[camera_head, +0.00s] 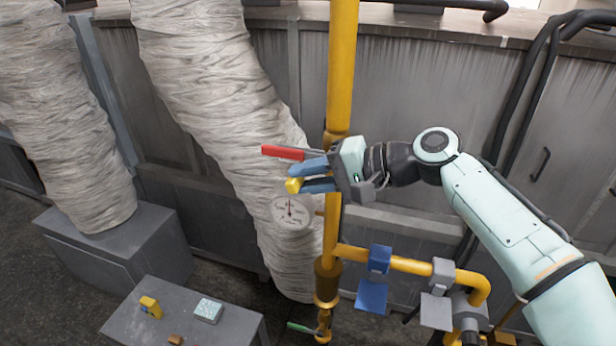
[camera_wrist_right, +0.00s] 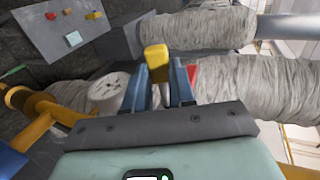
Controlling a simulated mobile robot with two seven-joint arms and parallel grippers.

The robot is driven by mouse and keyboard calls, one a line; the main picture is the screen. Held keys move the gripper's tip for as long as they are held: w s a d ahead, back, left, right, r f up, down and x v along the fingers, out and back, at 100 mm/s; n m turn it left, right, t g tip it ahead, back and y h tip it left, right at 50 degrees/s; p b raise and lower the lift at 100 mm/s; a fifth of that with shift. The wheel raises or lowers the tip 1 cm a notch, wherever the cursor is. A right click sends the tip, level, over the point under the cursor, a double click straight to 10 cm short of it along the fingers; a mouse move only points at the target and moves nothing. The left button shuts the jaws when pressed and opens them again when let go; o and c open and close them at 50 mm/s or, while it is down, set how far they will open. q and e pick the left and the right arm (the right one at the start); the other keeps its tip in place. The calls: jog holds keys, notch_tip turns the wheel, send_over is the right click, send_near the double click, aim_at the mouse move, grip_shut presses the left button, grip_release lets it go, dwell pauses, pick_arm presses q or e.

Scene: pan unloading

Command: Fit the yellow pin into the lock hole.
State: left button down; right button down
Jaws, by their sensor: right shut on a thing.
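My right gripper (camera_head: 304,177) reaches in from the right, in front of the vertical yellow pipe. Its blue fingers are shut on the yellow pin (camera_head: 293,186), whose yellow end sticks out beyond the fingertips. In the right wrist view the pin (camera_wrist_right: 156,58) shows between the two fingers. A red lever handle (camera_head: 283,152) lies just above and behind the fingers; its red end also shows beside one finger in the wrist view (camera_wrist_right: 192,73). I cannot make out the lock hole in either view. My left gripper is not in view.
A round gauge (camera_head: 291,211) sits just below the pin. The yellow pipe (camera_head: 341,70) has a side branch with a blue tag (camera_head: 371,296) and a grey tag (camera_head: 437,311). A grey table (camera_head: 235,325) at lower left holds small blocks. Wrapped ducts (camera_head: 200,60) stand behind.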

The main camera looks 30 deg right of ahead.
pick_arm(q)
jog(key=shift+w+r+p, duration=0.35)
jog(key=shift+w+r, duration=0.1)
pick_arm(e)
jog(key=shift+w+d, duration=0.65)
jog(key=shift+d, duration=0.05)
jog(key=c, duration=0.9)
grip_release()
jog(key=shift+o, duration=0.2)
jog(key=shift+s, duration=0.1)
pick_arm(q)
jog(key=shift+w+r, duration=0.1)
pick_arm(e)
jog(key=v, duration=1.3)
jog(key=shift+d, duration=0.15)
jog(key=shift+s, duration=0.15)
